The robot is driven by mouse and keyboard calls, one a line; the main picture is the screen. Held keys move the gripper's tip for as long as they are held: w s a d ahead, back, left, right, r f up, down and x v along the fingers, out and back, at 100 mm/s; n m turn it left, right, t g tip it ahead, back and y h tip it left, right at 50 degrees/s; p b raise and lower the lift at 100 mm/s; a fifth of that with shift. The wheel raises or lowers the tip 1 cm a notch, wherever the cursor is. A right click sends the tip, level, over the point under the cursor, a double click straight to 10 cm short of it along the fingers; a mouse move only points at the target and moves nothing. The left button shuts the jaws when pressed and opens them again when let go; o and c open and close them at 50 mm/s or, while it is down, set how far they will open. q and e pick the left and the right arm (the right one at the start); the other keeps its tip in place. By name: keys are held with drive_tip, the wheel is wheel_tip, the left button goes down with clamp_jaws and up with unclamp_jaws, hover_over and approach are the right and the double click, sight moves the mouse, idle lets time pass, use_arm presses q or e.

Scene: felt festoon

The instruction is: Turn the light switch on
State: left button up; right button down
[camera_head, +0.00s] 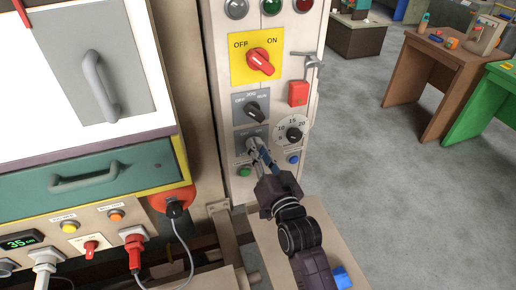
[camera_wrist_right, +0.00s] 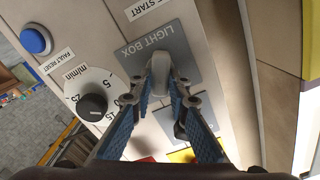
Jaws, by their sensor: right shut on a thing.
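The light switch is a pale grey lever (camera_wrist_right: 160,72) on a grey plate marked LIGHT BOX (camera_wrist_right: 183,42) in the right wrist view. In the head view the plate (camera_head: 242,133) is low on the upright control panel, below the black OFF/JOG/RUN knob. My right gripper (camera_head: 256,148) reaches it from below right. Its blue-padded fingers (camera_wrist_right: 162,87) stand on either side of the lever and are shut on it. The fingers partly hide the lever in the head view, and I cannot tell its setting. My left gripper is not in view.
A dial with a black knob (camera_head: 294,134) is close right of the switch, with a blue button (camera_head: 293,160) below. A green button (camera_head: 245,172) is below left. A red OFF/ON knob (camera_head: 260,62) is above. A teal drawer (camera_head: 110,172) is at left. Open floor is at right.

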idle(0.4)
drive_tip(key=c, duration=1.8)
unclamp_jaws()
drive_tip(key=shift+c, duration=0.2)
drive_tip(key=v, duration=1.2)
drive_tip(key=shift+s, duration=0.1)
